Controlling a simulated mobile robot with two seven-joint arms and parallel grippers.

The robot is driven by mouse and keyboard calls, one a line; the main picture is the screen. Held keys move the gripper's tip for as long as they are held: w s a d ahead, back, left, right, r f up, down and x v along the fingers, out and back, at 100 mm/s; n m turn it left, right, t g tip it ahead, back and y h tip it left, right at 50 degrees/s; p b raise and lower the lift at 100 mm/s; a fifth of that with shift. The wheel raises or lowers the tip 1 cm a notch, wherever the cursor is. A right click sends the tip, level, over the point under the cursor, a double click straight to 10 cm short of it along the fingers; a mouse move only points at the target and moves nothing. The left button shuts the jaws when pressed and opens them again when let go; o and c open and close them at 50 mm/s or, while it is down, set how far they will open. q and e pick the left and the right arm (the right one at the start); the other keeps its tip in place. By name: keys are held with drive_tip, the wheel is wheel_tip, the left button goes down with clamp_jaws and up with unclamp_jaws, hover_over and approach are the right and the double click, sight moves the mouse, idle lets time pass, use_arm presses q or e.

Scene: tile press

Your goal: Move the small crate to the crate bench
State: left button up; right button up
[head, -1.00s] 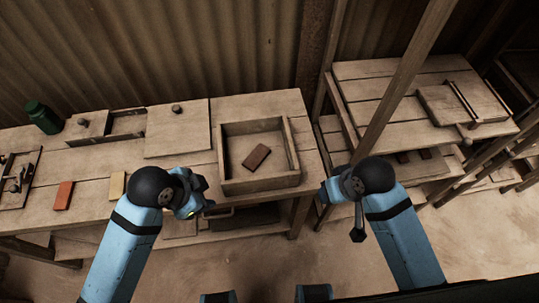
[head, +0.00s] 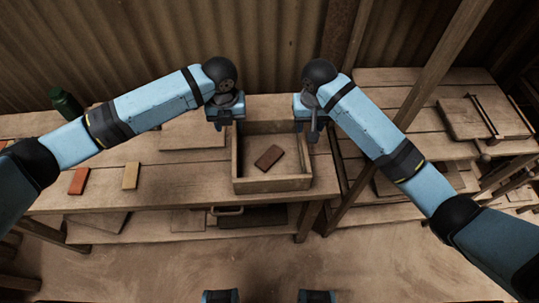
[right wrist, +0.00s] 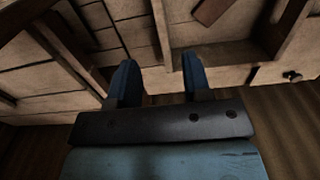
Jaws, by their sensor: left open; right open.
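The small crate (head: 272,185) is a shallow open wooden box on the right end of the near bench (head: 205,192). A dark brown tile (head: 269,157) lies flat inside it. My left gripper (head: 226,120) is open above the crate's far left corner. My right gripper (head: 307,128) is open above its far right side. I cannot tell whether either touches the crate, and the arms hide part of its far rim. In the right wrist view the open fingers (right wrist: 155,85) point towards a crate wall, with part of the tile (right wrist: 212,10) beyond.
An orange tile (head: 78,181) and a tan tile (head: 131,176) lie on the bench to the left. A green canister (head: 66,102) stands at the back left. To the right, past a wooden post (head: 437,65), another bench (head: 425,88) bears a lidded wooden press-like piece (head: 480,118).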

sight(234, 147)
use_arm(q)
wheel_tip(234, 147, down, 14)
drive_tip(key=shift+r, duration=0.1)
use_arm(e)
wheel_tip(234, 147, down, 14)
drive_tip(key=shift+r, duration=0.1)
use_arm(q)
clamp_jaws()
use_arm(e)
clamp_jaws()
